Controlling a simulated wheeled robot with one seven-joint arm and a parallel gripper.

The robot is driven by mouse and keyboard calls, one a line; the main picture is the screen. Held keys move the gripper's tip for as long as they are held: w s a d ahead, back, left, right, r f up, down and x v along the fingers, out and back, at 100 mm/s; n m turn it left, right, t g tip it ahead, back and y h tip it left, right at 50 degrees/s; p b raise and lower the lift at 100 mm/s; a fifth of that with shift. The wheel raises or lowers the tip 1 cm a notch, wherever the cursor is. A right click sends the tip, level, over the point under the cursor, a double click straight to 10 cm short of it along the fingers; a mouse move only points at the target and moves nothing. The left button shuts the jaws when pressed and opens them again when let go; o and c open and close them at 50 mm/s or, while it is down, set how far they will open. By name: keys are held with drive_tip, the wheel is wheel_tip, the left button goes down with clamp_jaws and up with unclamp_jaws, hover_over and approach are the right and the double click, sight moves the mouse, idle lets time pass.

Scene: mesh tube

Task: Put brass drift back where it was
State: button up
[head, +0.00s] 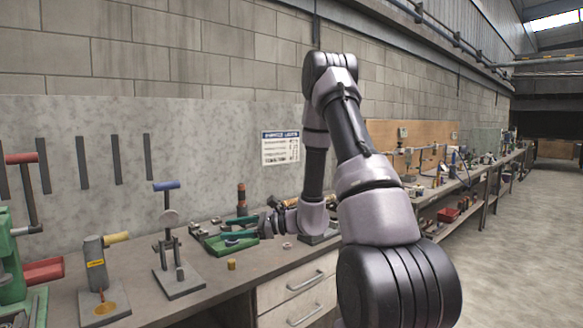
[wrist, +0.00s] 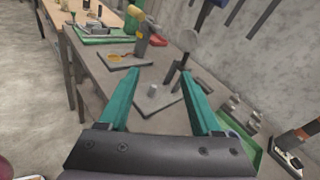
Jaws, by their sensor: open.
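A small brass-coloured cylinder (head: 231,264), which looks like the brass drift, stands on the bench top near the front edge, in front of the green tray (head: 247,247). I cannot make it out in the wrist view. My gripper (head: 230,231) is over the tray area, pointing left along the bench, behind and above the brass piece and apart from it. In the wrist view my gripper (wrist: 160,72) has its two teal fingers wide apart with nothing held between them. Where the drift stood before is not clear from these views.
Left of my gripper stands a small press with a blue handle (head: 167,186) on a grey plate. A yellow-handled tool (head: 95,262) and a green machine (head: 10,265) are farther left. A dark and copper upright piece (head: 241,197) stands behind. Bare bench lies around the brass piece.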

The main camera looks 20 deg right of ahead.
drive_tip(key=s+a+r+n+g+h, duration=0.35)
drive_tip(key=s+r+n+g, duration=0.25)
drive_tip(key=s+r+n, duration=0.55)
drive_tip(key=s+d+r+n+t+h, duration=0.4)
drive_tip(key=s+d+r+h, duration=0.5)
drive_tip(key=s, duration=0.5)
wheel_tip(320, 180, up, 2)
drive_tip(key=shift+d+n+t, duration=0.35)
drive_tip(key=shift+d+t, duration=0.55)
drive_tip(key=shift+d, duration=0.35)
